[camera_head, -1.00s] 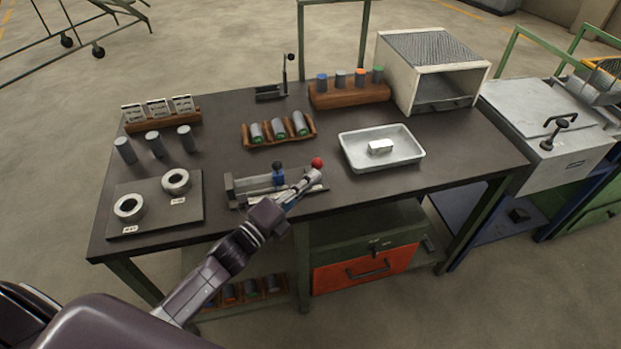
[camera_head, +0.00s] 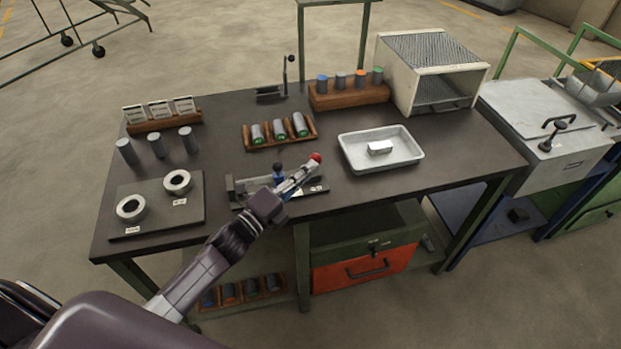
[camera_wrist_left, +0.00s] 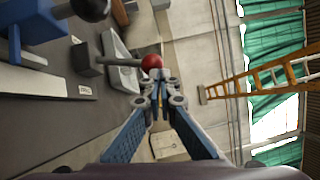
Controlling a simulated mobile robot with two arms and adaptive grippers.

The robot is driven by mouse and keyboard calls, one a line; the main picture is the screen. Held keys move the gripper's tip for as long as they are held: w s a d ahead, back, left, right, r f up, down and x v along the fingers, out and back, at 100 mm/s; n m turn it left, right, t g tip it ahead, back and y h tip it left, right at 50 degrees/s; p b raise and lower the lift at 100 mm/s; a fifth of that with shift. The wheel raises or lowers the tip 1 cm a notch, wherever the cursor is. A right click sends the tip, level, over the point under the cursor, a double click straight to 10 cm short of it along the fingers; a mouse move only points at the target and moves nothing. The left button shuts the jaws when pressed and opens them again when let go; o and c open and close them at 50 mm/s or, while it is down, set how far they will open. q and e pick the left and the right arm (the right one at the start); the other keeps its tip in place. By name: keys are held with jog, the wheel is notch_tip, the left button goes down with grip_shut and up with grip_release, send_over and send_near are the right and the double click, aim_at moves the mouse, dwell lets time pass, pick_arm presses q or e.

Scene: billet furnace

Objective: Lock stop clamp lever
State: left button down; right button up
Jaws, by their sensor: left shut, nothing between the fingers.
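The stop fixture (camera_head: 238,188) lies near the front edge of the bench, with a blue block (camera_head: 278,174) with a black knob on it. The clamp lever's red ball (camera_head: 315,158) is at the fixture's right end. In the left wrist view the red ball (camera_wrist_left: 151,62) sits on a grey rod, just beyond my fingertips. My left gripper (camera_head: 306,171) is shut and empty, its tips close to the ball; I cannot tell whether they touch. It also shows in the left wrist view (camera_wrist_left: 160,85). My arm hides part of the fixture. My right gripper is out of view.
A metal tray (camera_head: 354,163) with a bright block lies to the right. A wooden rack (camera_head: 247,143) of cylinders is behind the fixture. A plate (camera_head: 193,214) with two rings lies left. The bench top (camera_head: 450,150) is clear at right.

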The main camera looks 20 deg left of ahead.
pick_arm(q)
jog(key=w+a+r+n+g+p, duration=0.1)
jog(key=w+a+r+n+p, duration=0.1)
jog(key=w+a, duration=0.2)
jog(key=shift+w+a+n+g+y, duration=0.3)
jog(key=shift+w+a+n, duration=0.1)
jog(key=shift+w, duration=1.15)
